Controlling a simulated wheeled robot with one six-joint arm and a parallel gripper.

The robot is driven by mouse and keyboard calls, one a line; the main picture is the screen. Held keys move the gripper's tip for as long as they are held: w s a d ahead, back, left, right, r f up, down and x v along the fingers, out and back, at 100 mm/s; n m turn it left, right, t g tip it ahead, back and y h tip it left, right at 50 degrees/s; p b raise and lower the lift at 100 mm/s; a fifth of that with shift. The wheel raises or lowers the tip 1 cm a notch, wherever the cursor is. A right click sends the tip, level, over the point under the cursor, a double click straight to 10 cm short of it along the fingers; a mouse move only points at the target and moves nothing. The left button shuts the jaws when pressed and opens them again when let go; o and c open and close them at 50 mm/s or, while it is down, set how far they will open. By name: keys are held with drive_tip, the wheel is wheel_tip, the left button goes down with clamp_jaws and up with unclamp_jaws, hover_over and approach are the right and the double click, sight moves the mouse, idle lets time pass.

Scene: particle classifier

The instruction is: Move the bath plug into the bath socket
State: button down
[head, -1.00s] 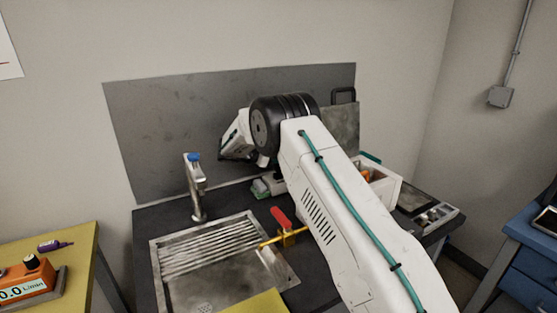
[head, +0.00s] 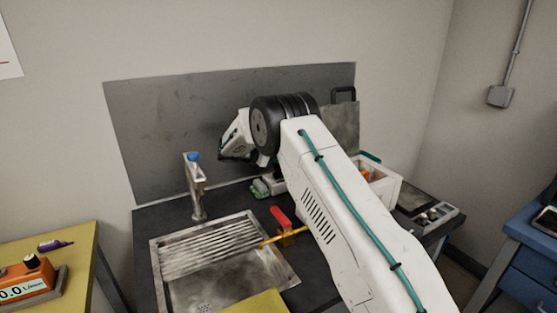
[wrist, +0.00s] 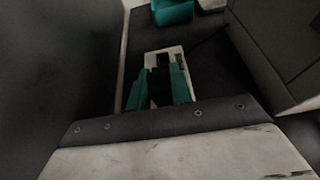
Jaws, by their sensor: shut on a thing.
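In the wrist view my gripper (wrist: 160,88) has its two teal fingers closed in on a small dark piece (wrist: 161,74), which appears to be the bath plug. A pale rectangular block with a dark middle (wrist: 177,52) lies just beyond the fingertips; it may be the bath socket. I cannot tell whether the dark piece touches it or is inside it. In the head view the fingers and plug are hidden behind my arm. A pale grey block (head: 274,184) shows on the dark counter below my wrist.
A metal sink (head: 190,285) with a tap (head: 196,190) lies left of my arm. A red-handled valve (head: 281,216) stands at its right edge. A white bin (head: 385,188) is to the right. A grey back panel (head: 165,130) rises close behind my wrist.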

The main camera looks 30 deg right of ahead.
drive_tip(key=shift+f, duration=1.5)
drive_tip(key=c, duration=1.2)
unclamp_jaws()
drive_tip(key=shift+o, duration=0.2)
drive_tip(key=v, duration=0.7)
drive_tip(key=shift+a+r, duration=0.1)
drive_tip(key=shift+a, duration=0.3)
